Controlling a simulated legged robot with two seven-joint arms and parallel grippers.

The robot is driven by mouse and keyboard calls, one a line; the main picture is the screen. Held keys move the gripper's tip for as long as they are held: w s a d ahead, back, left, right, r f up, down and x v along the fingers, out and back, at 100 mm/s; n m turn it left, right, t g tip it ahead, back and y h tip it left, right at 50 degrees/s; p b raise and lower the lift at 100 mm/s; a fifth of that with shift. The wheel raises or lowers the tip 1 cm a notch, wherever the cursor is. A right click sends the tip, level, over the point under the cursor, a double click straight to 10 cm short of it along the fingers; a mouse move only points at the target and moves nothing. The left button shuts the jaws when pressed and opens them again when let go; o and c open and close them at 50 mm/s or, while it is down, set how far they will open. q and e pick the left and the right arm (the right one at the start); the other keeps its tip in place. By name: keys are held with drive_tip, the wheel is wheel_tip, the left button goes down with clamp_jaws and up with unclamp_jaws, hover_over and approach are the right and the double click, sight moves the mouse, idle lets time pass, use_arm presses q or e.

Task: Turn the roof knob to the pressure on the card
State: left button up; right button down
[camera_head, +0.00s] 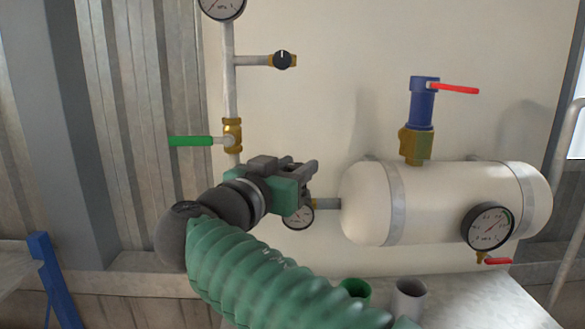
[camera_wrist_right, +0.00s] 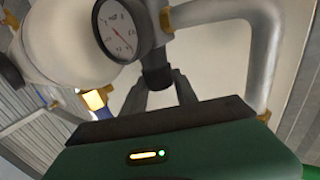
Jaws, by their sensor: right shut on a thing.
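My right gripper (camera_head: 311,173) is in front of the pipework left of the white tank (camera_head: 365,205). In the right wrist view its fingers (camera_wrist_right: 160,84) are shut on a dark knob (camera_wrist_right: 156,74) below a brass fitting (camera_wrist_right: 165,20). A round white gauge (camera_wrist_right: 121,30) is beside that knob, its needle slanting; the figures are too small to read surely. In the head view the knob is hidden behind my gripper, and a small gauge (camera_head: 298,217) shows partly below it. No card shows in either view. My left gripper is not in view.
A black knob (camera_head: 283,60) is on a side pipe above. A green-handled valve (camera_head: 190,141) is at left. A blue valve with red lever (camera_head: 421,105) tops the tank, and a larger gauge (camera_head: 488,226) is on its front. Two cups (camera_head: 408,298) stand below.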

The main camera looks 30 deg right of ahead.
drive_tip(key=shift+d, duration=0.1)
idle(0.7)
drive_tip(key=c, duration=1.3)
unclamp_jaws()
drive_tip(key=o, duration=0.3)
drive_tip(key=shift+w+d+f, duration=0.15)
drive_tip(key=shift+w+d, duration=0.1)
drive_tip(key=shift+w, duration=0.05)
drive_tip(key=shift+o, duration=0.2)
drive_tip(key=shift+w+d+f, duration=0.1)
drive_tip(key=shift+w+d, duration=0.1)
drive_tip(key=shift+s+a, duration=0.25)
drive_tip(key=shift+s, duration=0.05)
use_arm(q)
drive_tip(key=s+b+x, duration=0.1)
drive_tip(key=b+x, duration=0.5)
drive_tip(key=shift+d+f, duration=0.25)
use_arm(e)
drive_tip(key=v, duration=1.6)
drive_tip(key=shift+w, duration=0.1)
